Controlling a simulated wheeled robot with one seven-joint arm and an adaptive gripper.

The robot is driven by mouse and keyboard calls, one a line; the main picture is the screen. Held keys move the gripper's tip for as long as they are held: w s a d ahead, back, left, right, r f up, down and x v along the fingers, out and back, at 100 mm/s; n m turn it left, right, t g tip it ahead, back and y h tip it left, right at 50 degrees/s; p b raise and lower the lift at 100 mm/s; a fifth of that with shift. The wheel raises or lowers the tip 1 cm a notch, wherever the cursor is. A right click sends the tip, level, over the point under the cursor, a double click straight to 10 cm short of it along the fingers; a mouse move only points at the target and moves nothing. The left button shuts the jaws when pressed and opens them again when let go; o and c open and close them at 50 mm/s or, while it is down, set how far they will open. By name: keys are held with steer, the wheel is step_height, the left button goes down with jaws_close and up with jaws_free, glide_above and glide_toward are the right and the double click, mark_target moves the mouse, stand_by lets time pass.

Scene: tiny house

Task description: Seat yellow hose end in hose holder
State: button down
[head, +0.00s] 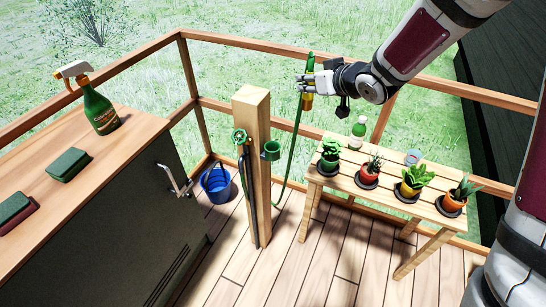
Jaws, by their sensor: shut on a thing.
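The yellow hose end (307,102) is held upright in my gripper (304,84), with a green part above the fingers and yellow below. My gripper is shut on it, reaching in from the right. The fingers hide its middle. The green hose (293,150) hangs from it and curves down beside the post. The green hose holder (270,150) is a cup-like ring on the right side of the wooden post (252,110). The hose end is above and to the right of the holder, apart from it.
A green valve wheel (239,136) sits on the post's left side. A slatted bench (340,180) with several potted plants and a small green bottle (358,130) stands at right. A counter (130,150) with a spray bottle (98,108) fills the left.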

steer(key=w+a+n+g+y+b, duration=0.1)
steer(key=a+n+g+y+b, duration=0.15)
steer(key=a, duration=0.35)
steer(key=n+g+y+b, duration=0.3)
steer(key=n+g+b, duration=0.15)
steer(key=b, duration=0.35)
glide_toward(261, 136)
steer(key=shift+n+t, duration=0.4)
steer(key=x, duration=0.5)
steer(key=shift+s+a+f, duration=0.15)
steer(key=shift+a, duration=0.05)
steer(key=c, duration=1.3)
jaws_free()
steer(key=shift+c, duration=0.2)
